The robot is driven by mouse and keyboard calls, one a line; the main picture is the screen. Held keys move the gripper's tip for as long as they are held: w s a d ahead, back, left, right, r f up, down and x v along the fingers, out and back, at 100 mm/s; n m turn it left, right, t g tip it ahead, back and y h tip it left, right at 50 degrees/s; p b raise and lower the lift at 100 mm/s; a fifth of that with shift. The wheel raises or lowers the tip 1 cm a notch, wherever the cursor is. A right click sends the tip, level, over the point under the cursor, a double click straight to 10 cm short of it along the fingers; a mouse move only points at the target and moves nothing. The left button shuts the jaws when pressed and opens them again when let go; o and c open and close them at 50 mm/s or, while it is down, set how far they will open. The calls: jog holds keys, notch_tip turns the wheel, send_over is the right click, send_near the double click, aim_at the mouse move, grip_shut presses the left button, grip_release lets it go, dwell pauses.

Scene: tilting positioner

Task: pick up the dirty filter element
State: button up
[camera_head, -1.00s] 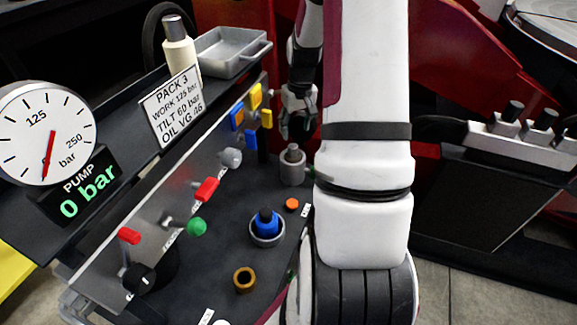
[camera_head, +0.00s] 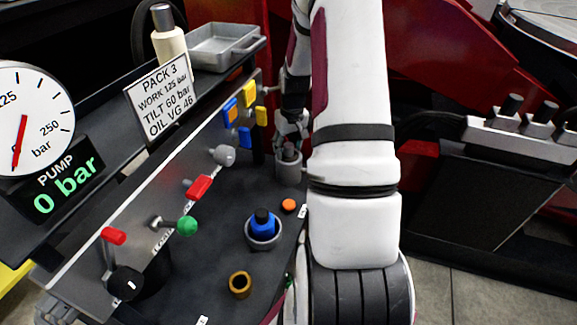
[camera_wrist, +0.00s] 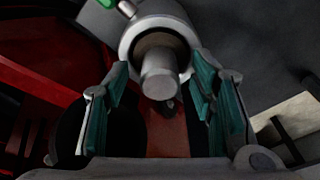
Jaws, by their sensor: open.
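A grey cup-shaped housing (camera_head: 289,168) stands at the far end of the dark deck. In the wrist view its rim (camera_wrist: 129,44) surrounds a brown-grey element with a grey round stem (camera_wrist: 160,75) standing up from it; this looks like the dirty filter element. My gripper (camera_head: 291,139) is just above the housing. In the wrist view my gripper (camera_wrist: 160,84) is open, with one green-padded finger on each side of the stem. The arm partly covers the housing's right side in the head view.
A second cup with a blue element (camera_head: 262,226), an orange button (camera_head: 288,205) and a brass ring (camera_head: 240,285) are on the deck nearer the camera. A panel with red, green, blue and yellow levers runs along the left. A grey tray (camera_head: 222,47) and bottle (camera_head: 168,38) stand behind.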

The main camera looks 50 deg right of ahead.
grip_shut()
jog(key=shift+r, duration=0.1)
